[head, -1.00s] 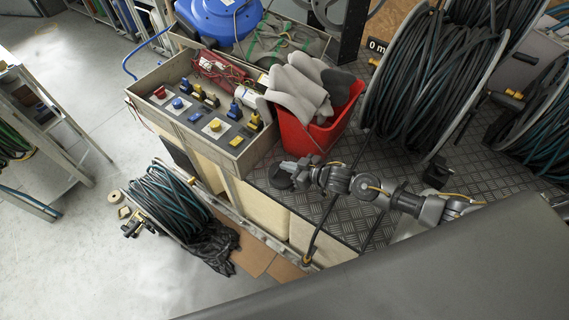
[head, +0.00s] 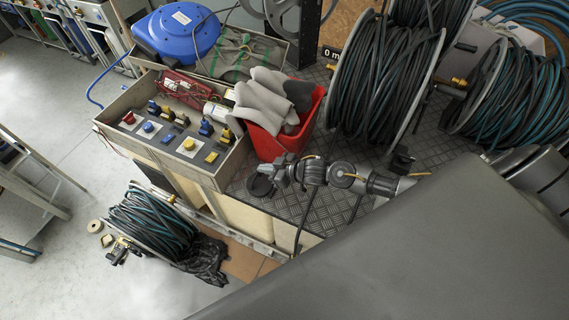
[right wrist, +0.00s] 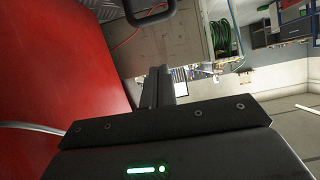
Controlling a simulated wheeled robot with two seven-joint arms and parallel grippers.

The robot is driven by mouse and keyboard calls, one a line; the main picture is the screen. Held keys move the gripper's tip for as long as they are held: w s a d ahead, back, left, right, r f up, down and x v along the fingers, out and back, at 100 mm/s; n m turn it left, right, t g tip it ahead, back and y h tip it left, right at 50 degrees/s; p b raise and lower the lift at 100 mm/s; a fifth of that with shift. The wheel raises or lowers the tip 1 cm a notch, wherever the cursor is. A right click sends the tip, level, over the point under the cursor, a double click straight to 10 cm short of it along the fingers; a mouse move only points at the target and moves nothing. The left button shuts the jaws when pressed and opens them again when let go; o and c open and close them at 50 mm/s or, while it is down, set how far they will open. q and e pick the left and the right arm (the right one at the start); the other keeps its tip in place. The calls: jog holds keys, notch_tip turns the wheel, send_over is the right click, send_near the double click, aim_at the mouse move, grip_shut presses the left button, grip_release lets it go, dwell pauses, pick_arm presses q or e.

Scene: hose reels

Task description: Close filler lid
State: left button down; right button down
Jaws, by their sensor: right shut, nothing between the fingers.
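My right gripper (head: 281,175) is at the left end of my arm, low over the bench's tread plate and in front of the red bucket. In the right wrist view its dark fingers (right wrist: 157,88) are together and empty. A dark round piece (head: 260,187) beside the fingertips looks like the filler lid, but it is small and I cannot be sure. I cannot tell its angle or whether the gripper touches it. No lid can be made out in the right wrist view. My left gripper is not in view.
The red bucket (head: 313,108) with gloves stands close behind the gripper and fills the left of the right wrist view (right wrist: 60,70). A socket box (head: 215,172) is to the left. Hose reels (head: 385,85) stand to the right. Open floor lies at far left.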

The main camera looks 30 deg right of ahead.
jog(key=b+v, duration=0.1)
jog(key=v, duration=0.7)
jog(key=shift+d, duration=0.1)
